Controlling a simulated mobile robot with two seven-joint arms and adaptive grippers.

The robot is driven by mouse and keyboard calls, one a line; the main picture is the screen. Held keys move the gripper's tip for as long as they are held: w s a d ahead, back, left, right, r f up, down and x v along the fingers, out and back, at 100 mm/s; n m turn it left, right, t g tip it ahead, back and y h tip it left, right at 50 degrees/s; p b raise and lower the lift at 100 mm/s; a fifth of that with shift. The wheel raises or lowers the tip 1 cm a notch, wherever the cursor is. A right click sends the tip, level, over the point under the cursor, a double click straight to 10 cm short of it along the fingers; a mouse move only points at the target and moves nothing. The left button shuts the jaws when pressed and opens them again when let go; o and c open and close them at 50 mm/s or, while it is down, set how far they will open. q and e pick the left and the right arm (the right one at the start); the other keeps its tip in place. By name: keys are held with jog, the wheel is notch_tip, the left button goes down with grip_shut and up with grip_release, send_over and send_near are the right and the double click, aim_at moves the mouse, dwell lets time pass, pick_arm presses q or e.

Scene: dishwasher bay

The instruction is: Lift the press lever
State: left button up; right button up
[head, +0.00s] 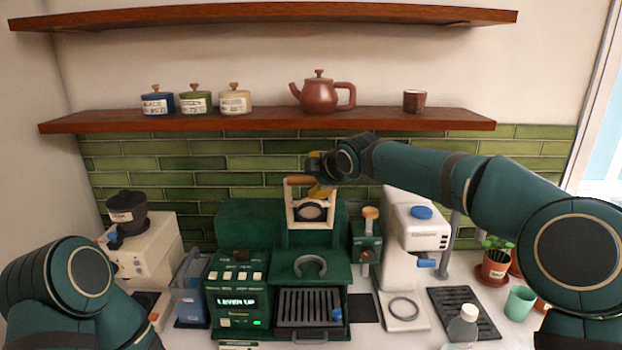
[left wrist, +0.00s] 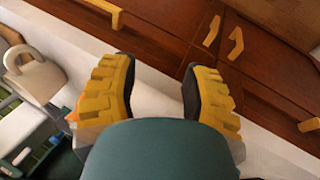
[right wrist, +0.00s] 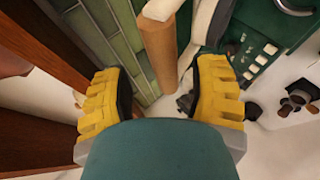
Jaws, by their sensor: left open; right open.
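The dark green press machine (head: 312,268) stands on the counter in the head view. A pale frame (head: 291,212) rises from it, with the wooden handle of the lever (head: 299,181) across its top. My right gripper (head: 320,181) is at the right of this handle, partly hidden by its own wrist. In the right wrist view the wooden handle (right wrist: 160,45) lies between the open fingers, with a gap to each; contact is not visible. My left gripper (left wrist: 160,90) is open and empty in the left wrist view, over the counter edge; its fingers are outside the head view.
The green box left of the press has a lit "LEVER UP" display (head: 237,301). A white machine (head: 413,250) stands to the right, a grinder (head: 140,240) at the left. The lower shelf (head: 270,120) with a teapot (head: 319,94) is close above my right wrist.

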jog(key=v, duration=0.8)
jog(key=shift+s+r, duration=0.25)
jog(key=shift+d, duration=0.15)
